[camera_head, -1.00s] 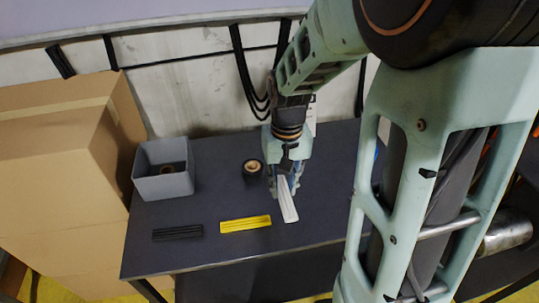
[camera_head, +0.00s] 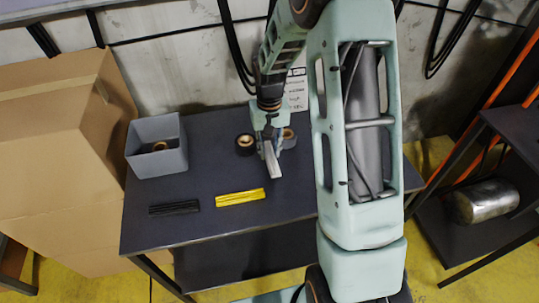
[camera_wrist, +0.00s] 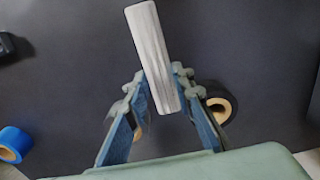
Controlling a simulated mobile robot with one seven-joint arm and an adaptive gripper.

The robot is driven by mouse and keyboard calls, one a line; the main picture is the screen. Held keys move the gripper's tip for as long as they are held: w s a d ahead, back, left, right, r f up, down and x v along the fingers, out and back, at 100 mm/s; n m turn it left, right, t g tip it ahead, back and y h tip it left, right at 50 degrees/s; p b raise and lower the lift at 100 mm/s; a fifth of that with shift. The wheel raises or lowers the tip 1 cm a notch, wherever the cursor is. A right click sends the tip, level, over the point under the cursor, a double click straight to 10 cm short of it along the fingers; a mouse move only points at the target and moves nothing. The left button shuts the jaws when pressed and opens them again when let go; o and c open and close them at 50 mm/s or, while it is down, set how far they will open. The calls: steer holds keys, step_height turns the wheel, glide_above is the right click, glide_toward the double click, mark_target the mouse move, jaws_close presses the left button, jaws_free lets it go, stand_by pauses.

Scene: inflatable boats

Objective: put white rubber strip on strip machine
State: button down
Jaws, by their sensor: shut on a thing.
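The white rubber strip (camera_head: 272,160) is a pale grey-white ribbed bar. My gripper (camera_head: 268,138) is shut on it near one end, and the rest sticks out forward from the fingers. In the wrist view the strip (camera_wrist: 148,42) stands between my two blue fingers (camera_wrist: 158,95), tilted a little. It appears to be held above the dark table (camera_head: 225,225); the exact height is hard to tell. I cannot make out the strip machine in these views.
A yellow strip (camera_head: 240,197) and a black strip (camera_head: 174,208) lie at the table's front. A grey bin (camera_head: 157,160) stands at the left, by cardboard boxes (camera_head: 60,150). Dark tape rolls (camera_head: 245,145) sit near my gripper. A metal cylinder (camera_head: 486,202) lies on a shelf at the right.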

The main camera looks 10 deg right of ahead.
mark_target(269, 154)
steer(key=shift+f, duration=1.4)
steer(key=shift+f, duration=0.15)
steer(key=c, duration=1.7)
jaws_free()
steer(key=shift+o, duration=0.2)
